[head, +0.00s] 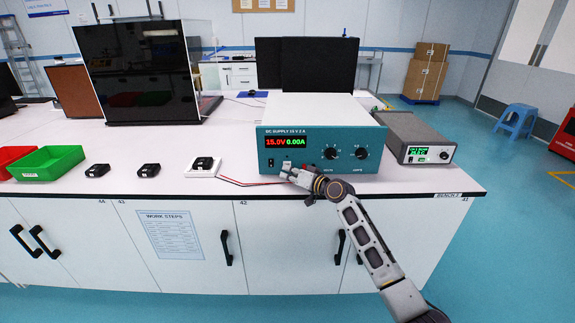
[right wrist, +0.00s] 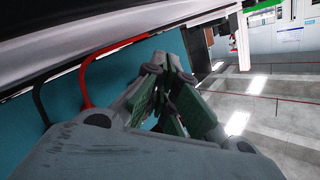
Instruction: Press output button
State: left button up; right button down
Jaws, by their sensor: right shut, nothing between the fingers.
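The teal DC supply (head: 345,138) stands at the bench's front edge, its red and green display reading 15.0V 0.00A. A small dark switch (head: 271,163) shows at its lower left, and two dark knobs sit at the right. My right gripper (head: 285,173) is shut and empty, at the lower front of the supply just right of that switch. I cannot tell whether it touches the panel. It hides part of the lower panel, and I cannot make out the output button. In the right wrist view the closed fingers (right wrist: 165,108) are beside the teal face. My left gripper is not in view.
Red and black leads (head: 235,181) run left from the supply to a black device on a white pad (head: 204,167). A grey instrument (head: 411,138) stands right of the supply. A green bin (head: 48,163) and two small black devices are at the left.

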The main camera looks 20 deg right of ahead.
jog(key=shift+s+a+p, duration=0.25)
jog(key=shift+s+p, duration=0.3)
jog(key=shift+s, duration=0.35)
jog(key=shift+s+a+p, duration=0.25)
jog(key=shift+s+p, duration=0.35)
jog(key=shift+s, duration=0.35)
jog(key=shift+s+a+p, duration=0.25)
jog(key=shift+s+p, duration=0.3)
jog(key=shift+s, duration=0.5)
jog(key=shift+s+f, duration=0.1)
dwell(0.8)
